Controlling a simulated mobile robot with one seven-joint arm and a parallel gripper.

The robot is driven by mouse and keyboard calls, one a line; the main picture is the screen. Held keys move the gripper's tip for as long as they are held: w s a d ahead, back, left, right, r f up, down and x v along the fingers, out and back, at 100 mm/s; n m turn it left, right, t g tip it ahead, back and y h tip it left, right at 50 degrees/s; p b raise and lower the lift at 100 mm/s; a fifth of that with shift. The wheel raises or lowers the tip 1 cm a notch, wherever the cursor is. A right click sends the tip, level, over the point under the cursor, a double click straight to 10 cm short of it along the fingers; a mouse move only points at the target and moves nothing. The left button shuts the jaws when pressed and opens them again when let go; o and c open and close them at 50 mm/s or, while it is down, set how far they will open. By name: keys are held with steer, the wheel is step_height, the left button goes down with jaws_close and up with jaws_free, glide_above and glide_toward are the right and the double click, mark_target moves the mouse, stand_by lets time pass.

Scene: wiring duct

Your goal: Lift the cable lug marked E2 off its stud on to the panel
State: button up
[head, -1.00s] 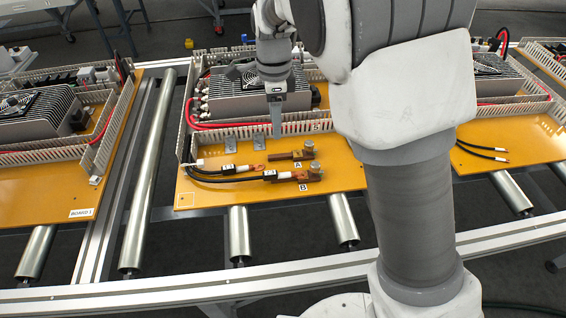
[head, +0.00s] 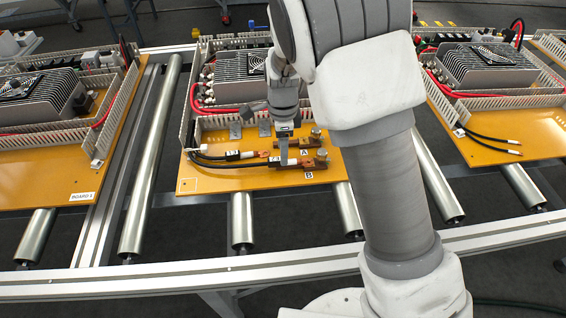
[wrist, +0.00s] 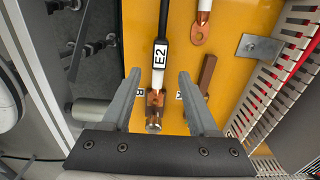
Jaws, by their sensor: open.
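The E2 lug (wrist: 156,96) is copper, on a black cable with a white sleeve and an E2 label (wrist: 160,55). In the wrist view it lies between my fingers, its eye end at the silver stud (wrist: 153,122). In the head view the lug (head: 304,164) sits at the stud beside mark B, on the yellow panel (head: 230,182). My gripper (wrist: 159,78) is open, a finger on each side of the cable and lug, with gaps. In the head view my gripper (head: 284,162) points down over the cable end and hides part of it.
A second copper lug (wrist: 200,30) lies loose on the panel, away from bar A (wrist: 207,72). A grey bracket (wrist: 258,47) and slotted duct wall (wrist: 280,80) stand to the right in the wrist view. Bare panel lies at the front left in the head view.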

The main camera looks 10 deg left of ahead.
step_height(320, 180, down, 3)
steer(key=shift+d, duration=0.1)
steer(key=shift+c, duration=0.2)
steer(key=shift+r, duration=0.1)
jaws_close()
steer(key=shift+r, duration=0.5)
step_height(320, 180, up, 4)
steer(key=shift+f+p, duration=0.15)
steer(key=shift+p, duration=0.3)
steer(key=d+r+p, duration=0.1)
steer(key=d+r, duration=0.5)
steer(key=d, duration=0.5)
steer(key=shift+d+r, duration=0.15)
steer(key=shift+d, duration=0.2)
